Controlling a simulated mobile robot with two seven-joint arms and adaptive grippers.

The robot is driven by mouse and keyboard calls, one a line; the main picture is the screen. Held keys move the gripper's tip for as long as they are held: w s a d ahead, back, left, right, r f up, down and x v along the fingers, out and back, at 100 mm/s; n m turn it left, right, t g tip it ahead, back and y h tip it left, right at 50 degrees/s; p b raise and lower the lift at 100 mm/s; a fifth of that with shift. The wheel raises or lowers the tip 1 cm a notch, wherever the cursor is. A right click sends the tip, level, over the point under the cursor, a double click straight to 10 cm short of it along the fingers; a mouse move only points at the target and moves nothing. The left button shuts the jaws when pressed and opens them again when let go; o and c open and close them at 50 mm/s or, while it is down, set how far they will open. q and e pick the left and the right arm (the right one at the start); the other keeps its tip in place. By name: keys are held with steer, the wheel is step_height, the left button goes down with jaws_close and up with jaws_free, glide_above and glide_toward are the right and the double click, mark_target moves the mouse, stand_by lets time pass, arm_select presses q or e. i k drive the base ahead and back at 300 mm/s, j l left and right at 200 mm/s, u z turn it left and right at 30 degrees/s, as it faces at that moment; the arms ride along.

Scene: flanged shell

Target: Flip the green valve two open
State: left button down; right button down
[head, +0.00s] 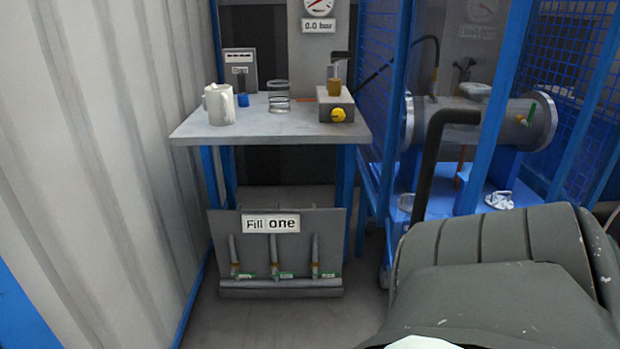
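A grey panel (325,232) with a "Fill one" sign (270,223) stands low under the table. It carries several pipes side by side with small green handles near the bottom: a left one (242,276), a middle one (287,275) and a right one (328,275). The handles appear to lie level across their pipes. I cannot read any numbers on them. Another small green handle (532,112) is on the large grey cylinder (480,118) at the right. Neither of my grippers is in view.
A grey table (230,134) above the panel holds a white jug (219,104), a glass and a box with a yellow knob (338,115). A large dark grey ribbed shape (500,260) fills the lower right. Open floor (280,322) lies before the panel; a corrugated wall is left.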

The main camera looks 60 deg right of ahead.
mark_target(274, 273)
steer(key=z, duration=0.9)
